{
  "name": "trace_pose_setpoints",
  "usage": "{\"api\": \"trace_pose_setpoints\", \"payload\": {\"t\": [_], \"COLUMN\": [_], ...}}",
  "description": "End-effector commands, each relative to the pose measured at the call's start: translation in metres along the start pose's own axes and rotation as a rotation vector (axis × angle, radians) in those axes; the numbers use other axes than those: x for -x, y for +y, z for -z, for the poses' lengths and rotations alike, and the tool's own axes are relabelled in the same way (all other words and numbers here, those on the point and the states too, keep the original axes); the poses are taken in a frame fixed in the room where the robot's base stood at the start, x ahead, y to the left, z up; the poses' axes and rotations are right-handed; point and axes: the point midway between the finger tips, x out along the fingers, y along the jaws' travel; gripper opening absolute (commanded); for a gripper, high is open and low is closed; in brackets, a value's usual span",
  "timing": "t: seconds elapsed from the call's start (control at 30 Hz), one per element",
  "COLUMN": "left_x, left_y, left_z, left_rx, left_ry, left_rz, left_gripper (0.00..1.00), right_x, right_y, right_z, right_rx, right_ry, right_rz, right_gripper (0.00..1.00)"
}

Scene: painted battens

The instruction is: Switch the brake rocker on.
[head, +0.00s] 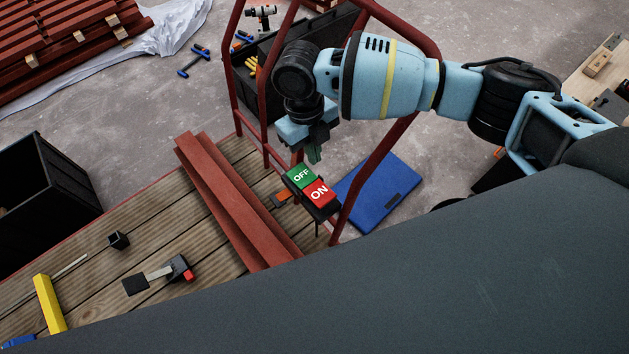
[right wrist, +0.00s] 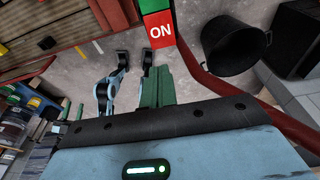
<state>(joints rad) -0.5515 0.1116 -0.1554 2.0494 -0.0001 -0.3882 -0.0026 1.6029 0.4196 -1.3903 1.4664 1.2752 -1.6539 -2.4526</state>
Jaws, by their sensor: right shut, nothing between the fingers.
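The brake rocker has a green OFF half (head: 299,177) and a red ON half (head: 319,192) in a black housing on the dark red rail. In the right wrist view its red ON half (right wrist: 160,31) faces me at the top, with part of the green half (right wrist: 152,5) cut off above it. I cannot tell which half is pressed in. My right gripper (head: 314,157) is shut and empty, its green fingers just beyond the OFF half in the head view. Those fingers (right wrist: 155,87) point towards the rocker in the right wrist view; contact cannot be told. My left gripper is not in view.
Dark red rails (head: 372,170) frame the rocker. Red battens (head: 235,200) lie on the plank deck (head: 85,268), with a black-handled tool (head: 160,273) and a yellow block (head: 49,303). A blue panel (head: 383,188) lies on the floor. A black bin (head: 45,195) stands left.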

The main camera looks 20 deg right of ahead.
Motion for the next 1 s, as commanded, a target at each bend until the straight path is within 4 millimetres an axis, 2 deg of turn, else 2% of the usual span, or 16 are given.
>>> {"api": "trace_pose_setpoints", "payload": {"t": [0.4, 0.57, 0.67, 1.0], "left_x": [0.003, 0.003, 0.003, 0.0], "left_y": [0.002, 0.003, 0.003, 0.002], "left_z": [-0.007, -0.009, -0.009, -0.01], "left_rx": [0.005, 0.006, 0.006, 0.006], "left_ry": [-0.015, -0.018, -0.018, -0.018], "left_rz": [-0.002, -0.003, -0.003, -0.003], "left_gripper": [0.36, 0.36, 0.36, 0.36], "right_x": [0.003, -0.005, -0.018, -0.082], "right_y": [-0.004, -0.004, -0.004, -0.005], "right_z": [0.0, 0.0, 0.0, 0.001], "right_rx": [0.014, 0.013, 0.012, 0.013], "right_ry": [0.006, 0.007, 0.008, 0.009], "right_rz": [0.011, 0.011, 0.011, 0.011], "right_gripper": [0.0, 0.0, 0.0, 0.0]}}
